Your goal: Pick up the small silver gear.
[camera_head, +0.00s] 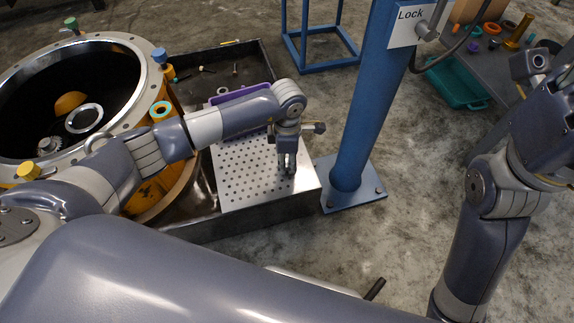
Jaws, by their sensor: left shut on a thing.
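My left gripper (289,170) points down over the perforated metal plate (243,172), near its right side. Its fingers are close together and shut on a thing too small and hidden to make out. A silver toothed gear (48,146) lies inside the large round housing (145,65) at the left, away from the gripper. No separate small gear shows clearly on the plate. My right arm stands at the right edge, and its fingers do not show.
A blue post (362,110) with a "Lock" sign stands right of the plate. A purple tray (240,93) lies behind my left forearm. A silver ring (84,118) is inside the housing. A teal bin (460,88) and parts lie at the back right. Open floor lies between post and right arm.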

